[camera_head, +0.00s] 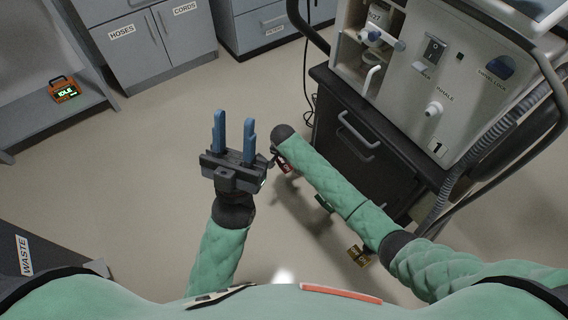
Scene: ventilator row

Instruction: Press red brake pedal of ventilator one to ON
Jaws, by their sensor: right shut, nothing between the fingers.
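Ventilator one (450,90) is a pale unit marked 1 on a dark cart (370,130) at the upper right. A red pedal (284,167) shows low by the cart's left side, partly covered by my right arm; I cannot read its state. My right arm comes in from the right and reaches over the pedals. Only a small dark part of my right gripper (272,158) shows beside the red pedal; the rest is hidden, and contact cannot be told. My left gripper (234,130) is open and empty, its blue fingers apart, left of the cart.
A green pedal (324,203) and a yellow pedal (358,255) are low along the cart, partly behind my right arm. Grey cabinets (150,50) stand at the back. An orange device reading IDLE (65,90) is on a left shelf. Floor at left centre is clear.

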